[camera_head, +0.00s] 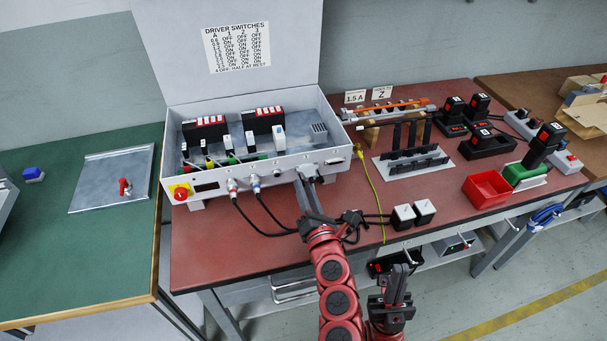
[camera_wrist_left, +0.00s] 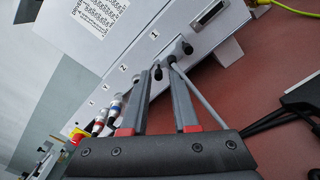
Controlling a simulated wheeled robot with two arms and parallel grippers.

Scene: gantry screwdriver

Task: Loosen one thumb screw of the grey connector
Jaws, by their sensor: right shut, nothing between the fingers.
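The grey connector (camera_head: 307,169) is plugged into the front face of the open white control box, low and right of centre. In the left wrist view the connector (camera_wrist_left: 175,52) shows with two dark thumb screws. One thumb screw (camera_wrist_left: 158,73) lies between my left fingertips and the other (camera_wrist_left: 188,48) is outside them, up and right. My left gripper (camera_head: 304,185) also shows in the left wrist view (camera_wrist_left: 159,75), its fingers apart with small gaps to the near screw. My right gripper (camera_head: 400,272) is shut and empty, in front of the table's front edge.
The control box (camera_head: 265,185) has an empty socket (camera_wrist_left: 209,14) right of the connector. Black cables (camera_head: 262,226) and a yellow cable (camera_head: 372,190) lie nearby. Two white-topped blocks (camera_head: 404,214) and a red bin (camera_head: 484,189) stand to the right. The red tabletop's front left is clear.

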